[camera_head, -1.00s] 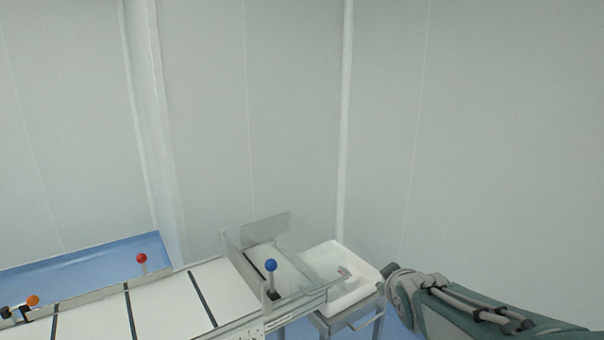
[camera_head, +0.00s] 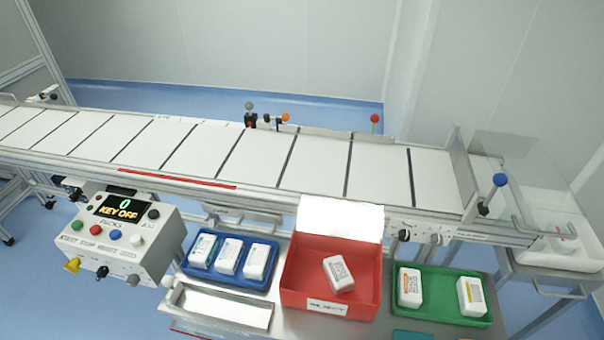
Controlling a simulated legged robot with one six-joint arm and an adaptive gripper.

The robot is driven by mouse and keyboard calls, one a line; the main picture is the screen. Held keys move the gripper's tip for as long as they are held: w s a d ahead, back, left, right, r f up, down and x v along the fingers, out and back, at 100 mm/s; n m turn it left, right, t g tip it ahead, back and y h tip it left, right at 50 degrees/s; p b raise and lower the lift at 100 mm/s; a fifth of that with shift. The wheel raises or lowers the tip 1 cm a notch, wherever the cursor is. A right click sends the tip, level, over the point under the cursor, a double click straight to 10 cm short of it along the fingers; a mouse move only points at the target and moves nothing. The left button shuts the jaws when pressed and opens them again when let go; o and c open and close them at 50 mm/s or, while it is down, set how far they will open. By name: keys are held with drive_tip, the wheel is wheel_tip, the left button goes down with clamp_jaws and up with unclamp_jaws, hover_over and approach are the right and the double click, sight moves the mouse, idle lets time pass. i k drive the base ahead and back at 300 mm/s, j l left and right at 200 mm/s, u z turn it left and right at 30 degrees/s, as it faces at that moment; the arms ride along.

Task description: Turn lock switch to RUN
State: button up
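A light grey control box (camera_head: 128,238) stands at the lower left, in front of the conveyor. Its display (camera_head: 116,203) reads "0" and "KEY OFF". My gripper is not in view.
A conveyor (camera_head: 250,160) runs across the view behind the box. A steel table right of the box holds a blue tray (camera_head: 227,280), a red box (camera_head: 300,297) and a green tray (camera_head: 440,318) with white packs. Blue floor (camera_head: 30,270) shows left of the box.

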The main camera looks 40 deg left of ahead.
sight(73, 266)
drive_tip(key=u, duration=2.95)
drive_tip(key=i+j, duration=1.15)
drive_tip(key=i+l, duration=0.05)
